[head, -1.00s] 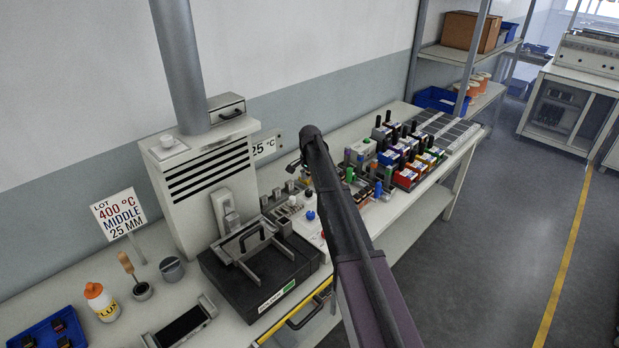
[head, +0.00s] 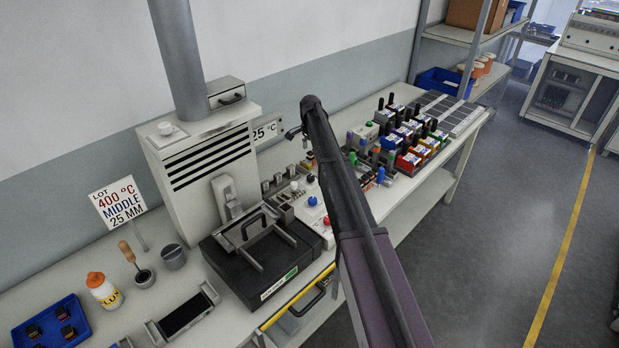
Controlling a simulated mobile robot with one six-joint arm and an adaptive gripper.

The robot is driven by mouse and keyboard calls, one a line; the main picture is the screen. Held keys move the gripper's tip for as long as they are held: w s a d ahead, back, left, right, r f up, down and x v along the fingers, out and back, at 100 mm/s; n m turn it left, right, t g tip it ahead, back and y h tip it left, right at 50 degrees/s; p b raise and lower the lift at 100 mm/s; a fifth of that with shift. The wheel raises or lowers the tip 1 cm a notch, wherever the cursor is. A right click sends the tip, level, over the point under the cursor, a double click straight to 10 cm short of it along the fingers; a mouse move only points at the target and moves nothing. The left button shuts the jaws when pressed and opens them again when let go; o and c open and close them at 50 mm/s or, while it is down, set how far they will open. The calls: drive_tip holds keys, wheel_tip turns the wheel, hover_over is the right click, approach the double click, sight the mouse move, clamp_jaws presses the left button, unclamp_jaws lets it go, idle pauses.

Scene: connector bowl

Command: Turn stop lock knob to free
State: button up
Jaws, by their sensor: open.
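A white control panel (head: 304,209) sits on the bench in the middle of the picture. It carries a white knob (head: 293,186), a blue knob (head: 312,201) and a red knob (head: 326,220). All are small, and no labels can be read. I cannot tell which one is the stop lock knob or how it is turned. My dark arm crosses the picture in front of the bench and hides part of what is right of the panel. My gripper and its fingertips are not clearly seen; a small dark part shows left of the arm's upper end.
A black box with a handle (head: 262,268) stands left of the panel, below a vented grey unit (head: 204,160). Several coloured connectors and bins (head: 408,160) crowd the bench to the right. A yellow rail (head: 297,297) runs along the front edge. The floor at right is clear.

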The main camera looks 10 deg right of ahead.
sight(310, 177)
drive_tip(key=shift+f+b, duration=6.4)
drive_tip(key=shift+f, duration=0.2)
drive_tip(key=shift+s, duration=0.1)
clamp_jaws()
